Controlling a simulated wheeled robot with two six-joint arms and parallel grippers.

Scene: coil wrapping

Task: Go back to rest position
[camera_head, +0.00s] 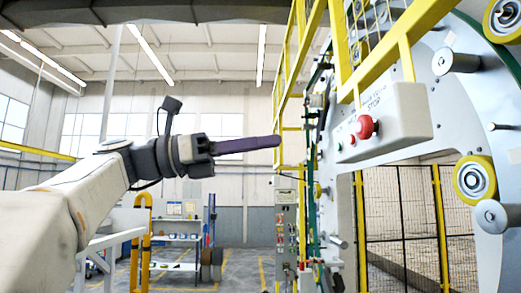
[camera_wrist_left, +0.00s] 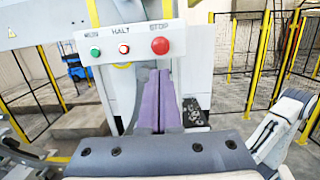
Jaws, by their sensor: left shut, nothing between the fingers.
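My left gripper (camera_head: 277,142) reaches in from the left in the head view, with its long purple fingers held level and pointing right. The fingers are shut together and empty. Its tips are apart from the white control box (camera_head: 392,118) with the red stop button (camera_head: 366,127), a little left of it in the picture. In the left wrist view the closed purple fingers (camera_wrist_left: 153,75) point toward the control box (camera_wrist_left: 200,45), which carries a red button (camera_wrist_left: 160,45) and a green button (camera_wrist_left: 95,51). My right gripper does not show in either view.
The large grey machine ring with yellow rollers (camera_head: 475,179) fills the right side. A yellow guard frame (camera_head: 345,40) stands above the control box. A dark mesh fence (camera_head: 405,215) is behind. A shelf (camera_head: 178,236) stands far back, with open floor (camera_head: 235,270) beside it.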

